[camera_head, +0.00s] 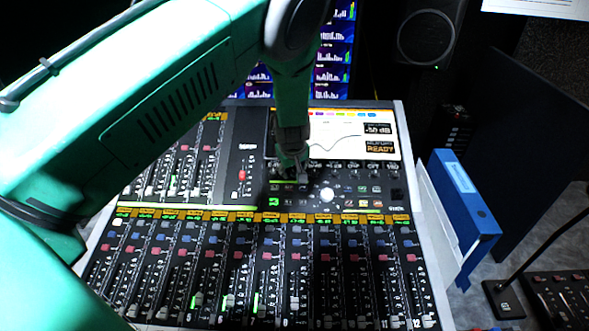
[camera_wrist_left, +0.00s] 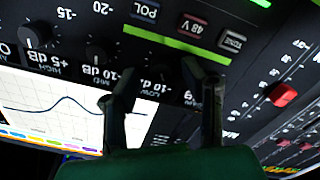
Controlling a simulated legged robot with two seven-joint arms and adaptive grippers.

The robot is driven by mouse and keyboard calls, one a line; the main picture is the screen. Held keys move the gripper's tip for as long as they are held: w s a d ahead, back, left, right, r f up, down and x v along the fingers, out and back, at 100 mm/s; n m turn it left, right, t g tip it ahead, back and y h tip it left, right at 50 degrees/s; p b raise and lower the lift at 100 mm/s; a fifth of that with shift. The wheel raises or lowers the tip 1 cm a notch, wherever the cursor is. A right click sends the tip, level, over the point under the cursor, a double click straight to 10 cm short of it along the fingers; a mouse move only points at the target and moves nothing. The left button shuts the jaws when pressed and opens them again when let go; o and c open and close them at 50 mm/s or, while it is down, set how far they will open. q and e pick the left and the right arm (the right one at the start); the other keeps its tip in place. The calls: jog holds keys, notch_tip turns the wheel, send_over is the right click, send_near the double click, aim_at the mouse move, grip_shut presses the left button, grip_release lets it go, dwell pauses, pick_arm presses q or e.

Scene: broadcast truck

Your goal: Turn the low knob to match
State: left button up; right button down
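The mixing console (camera_head: 215,215) fills the middle of the head view. My left gripper (camera_head: 291,178) reaches down to the left end of its knob row, just under the screen, and hides the knobs there. In the left wrist view the two dark fingers of my left gripper (camera_wrist_left: 165,85) stand apart, pointing at the panel. The low knob (camera_wrist_left: 163,72) appears as a dark, hard-to-see shape between them, by the "LOW" lettering; contact cannot be told. The screen (camera_head: 350,135) shows a curve, a dB readout and "READY". My right gripper is not in view.
Other black knobs (camera_wrist_left: 36,34) sit close beside the left finger in the wrist view. Rows of faders (camera_head: 270,270) cover the console's front. A blue binder (camera_head: 467,205) stands to its right. A speaker (camera_head: 425,40) is behind.

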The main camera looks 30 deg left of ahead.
pick_arm(q)
jog(key=v, duration=1.1)
jog(key=shift+r, duration=0.3)
jog(key=shift+f, duration=0.1)
